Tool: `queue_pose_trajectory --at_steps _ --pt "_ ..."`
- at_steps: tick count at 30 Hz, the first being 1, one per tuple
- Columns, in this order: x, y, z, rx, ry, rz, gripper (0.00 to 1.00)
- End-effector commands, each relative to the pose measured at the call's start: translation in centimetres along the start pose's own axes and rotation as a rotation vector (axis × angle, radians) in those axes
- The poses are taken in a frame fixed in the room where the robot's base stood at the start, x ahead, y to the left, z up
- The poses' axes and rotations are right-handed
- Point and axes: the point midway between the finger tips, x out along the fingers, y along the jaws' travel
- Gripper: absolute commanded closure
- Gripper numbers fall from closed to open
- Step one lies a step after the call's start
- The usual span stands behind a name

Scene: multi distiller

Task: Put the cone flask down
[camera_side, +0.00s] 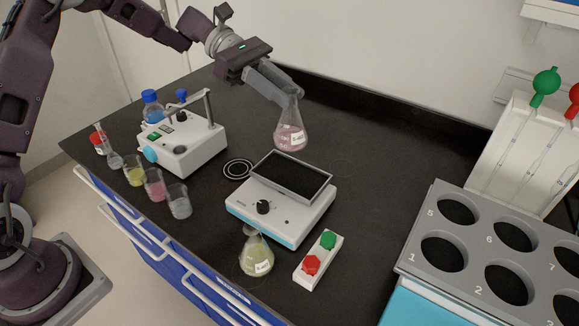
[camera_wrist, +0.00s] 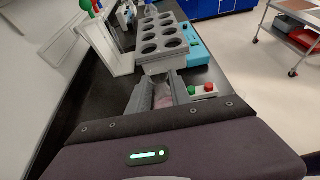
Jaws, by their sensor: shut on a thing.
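A cone flask with pink liquid and a white label (camera_side: 290,136) hangs upright from my gripper (camera_side: 284,97). My gripper is shut on its neck. The flask is behind and above the rear of a white device with a flat black top plate (camera_side: 284,215); its exact height is hard to tell. In the wrist view the pink flask (camera_wrist: 163,98) shows between the fingers of my gripper (camera_wrist: 163,92), partly hidden by them. A second cone flask with yellowish liquid (camera_side: 256,259) stands on the bench in front of the black-topped device.
A box with green and red buttons (camera_side: 318,258) sits right of the yellowish flask. A black-and-white ring mark (camera_side: 238,169) lies left of the black-topped device. Another white device (camera_side: 187,147) and several beakers stand left. A grey holed rack (camera_side: 480,240) stands right. Bench behind is clear.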

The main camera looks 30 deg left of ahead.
Motion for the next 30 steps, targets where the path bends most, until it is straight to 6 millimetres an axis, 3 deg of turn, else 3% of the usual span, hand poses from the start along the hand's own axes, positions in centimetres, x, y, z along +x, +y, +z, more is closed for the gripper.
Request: queue_pose_trajectory --at_steps 6,15,25,26,28,30 --pt "1.8 -0.1 -4.3 -0.005 -0.002 -0.003 1.00" --pt "3.5 -0.1 -8.2 -0.004 -0.002 -0.002 1.00" --pt "3.6 0.0 -8.7 -0.001 0.000 -0.001 1.00" --pt "3.6 0.0 -8.8 -0.001 0.000 -0.001 0.72" --pt "3.6 0.0 -8.7 0.000 0.000 -0.001 0.58" --pt "3.6 -0.1 -8.7 0.000 0.000 -0.001 0.54"
